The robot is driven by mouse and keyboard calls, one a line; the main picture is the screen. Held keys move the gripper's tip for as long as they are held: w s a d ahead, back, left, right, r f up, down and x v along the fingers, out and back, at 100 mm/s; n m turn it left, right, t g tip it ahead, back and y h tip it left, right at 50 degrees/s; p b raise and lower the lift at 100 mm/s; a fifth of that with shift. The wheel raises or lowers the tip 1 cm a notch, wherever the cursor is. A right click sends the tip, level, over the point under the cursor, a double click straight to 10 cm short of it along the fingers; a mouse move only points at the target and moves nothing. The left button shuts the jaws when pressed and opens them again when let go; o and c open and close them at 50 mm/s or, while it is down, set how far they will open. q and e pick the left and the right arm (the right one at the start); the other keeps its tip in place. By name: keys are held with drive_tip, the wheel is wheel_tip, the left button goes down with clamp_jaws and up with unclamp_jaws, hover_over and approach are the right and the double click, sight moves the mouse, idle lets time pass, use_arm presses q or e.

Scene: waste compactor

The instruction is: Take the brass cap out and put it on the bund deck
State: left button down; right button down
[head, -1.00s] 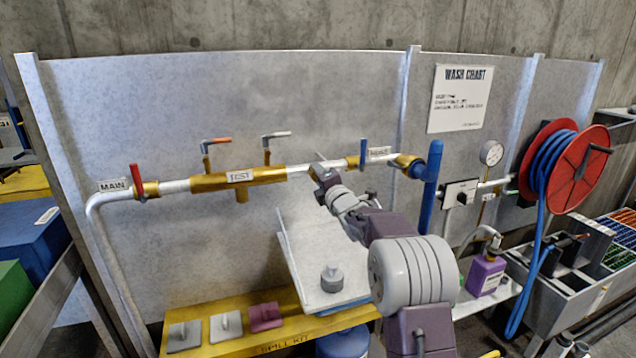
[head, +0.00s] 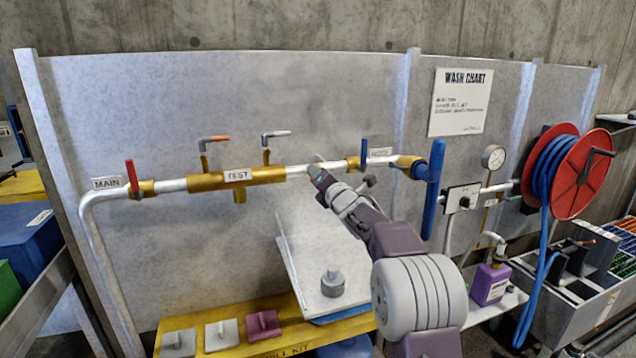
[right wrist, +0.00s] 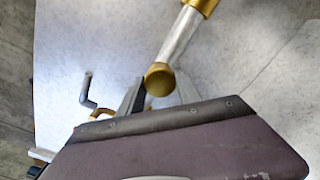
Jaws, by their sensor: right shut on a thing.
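A round brass cap (right wrist: 159,79) shows in the right wrist view between the fingers of my right gripper (right wrist: 158,95), which is shut on it. It overlaps the end of a silver pipe stretch there; I cannot tell if it still touches the pipe. In the head view my right gripper (head: 316,170) is at the pipe line, right of the brass TEST tee (head: 238,177); the cap is too small to make out there. The yellow deck (head: 283,338), probably the bund deck, runs low along the wall. My left gripper is not in view.
Grey and purple handled blocks (head: 222,333) sit on the deck's left part. A blue valve handle (head: 363,153) is just right of my gripper.

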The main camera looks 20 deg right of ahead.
drive_tip(key=shift+n+b, duration=0.45)
drive_tip(key=shift+n, duration=0.55)
drive_tip(key=n+b, duration=0.2)
drive_tip(key=n, duration=0.3)
drive_tip(key=shift+b, duration=0.35)
drive_tip(key=n+b, duration=0.1)
drive_tip(key=n, duration=0.4)
drive_tip(key=shift+b, duration=0.4)
